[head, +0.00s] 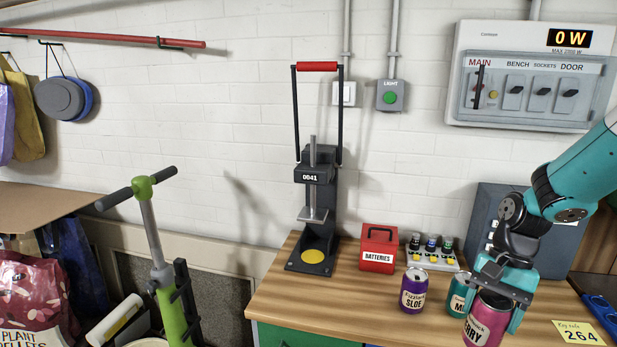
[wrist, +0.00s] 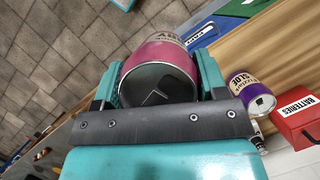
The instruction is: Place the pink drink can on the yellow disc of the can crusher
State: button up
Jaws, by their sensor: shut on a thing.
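The pink drink can (head: 487,322) is held in my gripper (head: 497,300) at the front right of the workbench. In the wrist view the pink can (wrist: 160,62) sits between the two teal fingers of my gripper (wrist: 160,80), its dark top facing the camera. The can crusher (head: 318,190) stands at the bench's back left, with its red handle (head: 317,66) raised. Its yellow disc (head: 313,256) lies on the base and is bare, below the raised press plate. I cannot tell whether the pink can touches the bench.
A purple can (head: 413,291) and a teal can (head: 459,293) stand left of my gripper. A red batteries box (head: 378,249) and a tray of small bottles (head: 432,254) stand behind. A yellow note (head: 579,332) lies at right. The bench front before the crusher is clear.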

jog(key=a+f+n+g+h+b, duration=0.1)
jog(key=a+f+n+h, duration=0.2)
jog(key=f+n, duration=0.5)
jog(key=shift+s+a+f+n, duration=0.25)
jog(key=shift+a+f, duration=0.35)
jog(key=shift+f, duration=3.9)
jog(key=shift+g, duration=0.3)
